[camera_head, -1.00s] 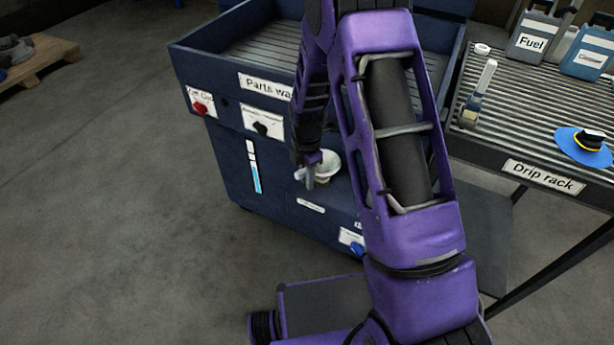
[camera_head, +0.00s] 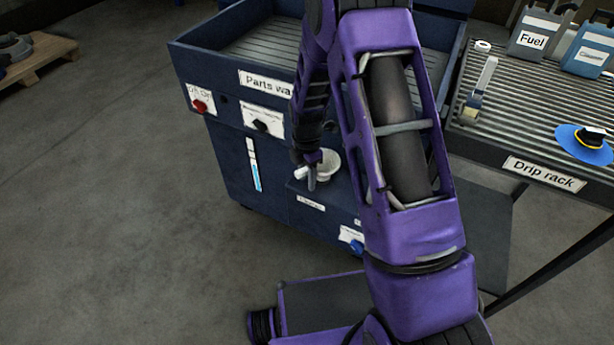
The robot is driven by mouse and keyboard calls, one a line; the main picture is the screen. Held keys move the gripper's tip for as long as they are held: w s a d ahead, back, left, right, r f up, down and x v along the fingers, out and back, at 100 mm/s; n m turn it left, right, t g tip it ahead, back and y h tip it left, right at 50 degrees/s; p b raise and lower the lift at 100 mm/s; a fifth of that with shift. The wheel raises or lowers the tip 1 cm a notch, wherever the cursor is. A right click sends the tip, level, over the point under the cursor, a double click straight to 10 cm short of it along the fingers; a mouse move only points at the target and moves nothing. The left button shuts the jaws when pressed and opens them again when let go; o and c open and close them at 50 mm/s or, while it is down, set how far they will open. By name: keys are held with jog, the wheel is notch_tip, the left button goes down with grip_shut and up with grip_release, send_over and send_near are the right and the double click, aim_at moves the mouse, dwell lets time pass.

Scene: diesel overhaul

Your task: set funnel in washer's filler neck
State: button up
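The blue parts washer (camera_head: 232,165) stands in the middle, its front facing me. A pale funnel (camera_head: 328,164) is at a low ledge on the washer's front, above a small white label (camera_head: 311,203). My gripper (camera_head: 311,182) points down at the funnel's left side, touching or very close to it. The fingers are small and partly overlap the funnel, so I cannot tell whether they grip it. The filler neck is hidden or too small to make out; I cannot tell whether the funnel's spout is inside it.
My purple arm covers the washer's right part. The drip rack (camera_head: 470,137) at right holds a fuel can (camera_head: 532,36), another blue can (camera_head: 588,50), a blue disc-shaped item (camera_head: 580,150) and a small upright tool (camera_head: 480,82). A pallet (camera_head: 40,62) lies far left. The floor at left is clear.

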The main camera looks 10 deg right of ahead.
jog(key=shift+o, duration=0.7)
notch_tip(320, 180, up, 18)
jog(key=p, duration=0.3)
jog(key=shift+f, duration=0.25)
